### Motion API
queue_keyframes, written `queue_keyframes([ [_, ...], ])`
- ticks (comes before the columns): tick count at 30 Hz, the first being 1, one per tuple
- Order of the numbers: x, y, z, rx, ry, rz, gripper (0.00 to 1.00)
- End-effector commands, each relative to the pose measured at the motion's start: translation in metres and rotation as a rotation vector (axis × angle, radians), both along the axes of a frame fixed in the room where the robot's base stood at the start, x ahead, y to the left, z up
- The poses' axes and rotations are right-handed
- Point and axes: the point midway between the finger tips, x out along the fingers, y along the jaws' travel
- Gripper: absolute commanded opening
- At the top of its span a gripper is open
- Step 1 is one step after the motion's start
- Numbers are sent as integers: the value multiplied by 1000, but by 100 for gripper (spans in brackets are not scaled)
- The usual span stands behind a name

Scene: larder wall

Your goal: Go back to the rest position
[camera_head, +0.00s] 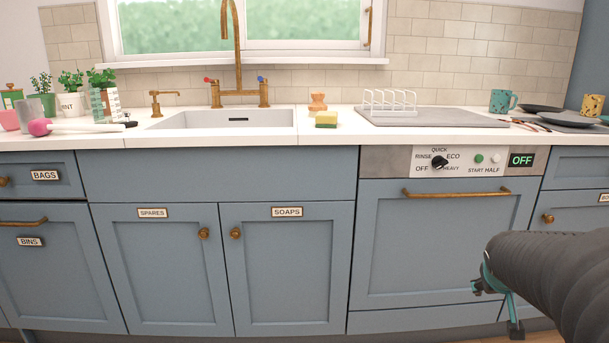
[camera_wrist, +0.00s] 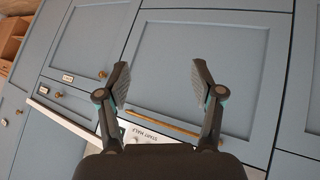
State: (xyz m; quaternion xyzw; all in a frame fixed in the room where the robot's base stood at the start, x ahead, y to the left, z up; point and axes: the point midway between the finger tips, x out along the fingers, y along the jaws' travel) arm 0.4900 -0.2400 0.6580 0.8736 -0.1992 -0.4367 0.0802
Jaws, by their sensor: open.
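My gripper (camera_wrist: 160,85) is open and empty in the wrist view, its two fingers spread apart with the blue dishwasher front behind them. In the head view my gripper (camera_head: 497,300) shows at the lower right, at the end of my dark arm, in front of the lower right part of the dishwasher door (camera_head: 430,245). Much of it is hidden behind the arm. Nothing is held between the fingers.
The dishwasher has a brass handle (camera_head: 455,194), a dial (camera_head: 439,161) and a display (camera_head: 521,160) reading OFF. The closed SPARES and SOAPS doors stand to its left. The counter above holds a sink (camera_head: 225,132), a dish rack (camera_head: 389,103) and a sponge (camera_head: 326,119).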

Motion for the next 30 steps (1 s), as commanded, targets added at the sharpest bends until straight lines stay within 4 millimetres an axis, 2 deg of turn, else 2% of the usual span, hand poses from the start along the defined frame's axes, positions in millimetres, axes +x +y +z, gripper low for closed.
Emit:
queue_keyframes([
  [1, -24, 26, -2, 49, 48, -10, 67],
  [3, -54, 58, -8, 118, 113, -20, 67],
  [9, -132, 146, -15, 286, 243, 17, 67],
  [12, -162, 182, -13, 343, 263, 63, 67],
  [15, -181, 208, -7, 371, 240, 120, 67],
  [18, -190, 223, 4, 364, 199, 178, 67],
  [23, -195, 237, 21, 348, 150, 248, 67],
  [30, -195, 241, 21, 347, 150, 262, 67],
])
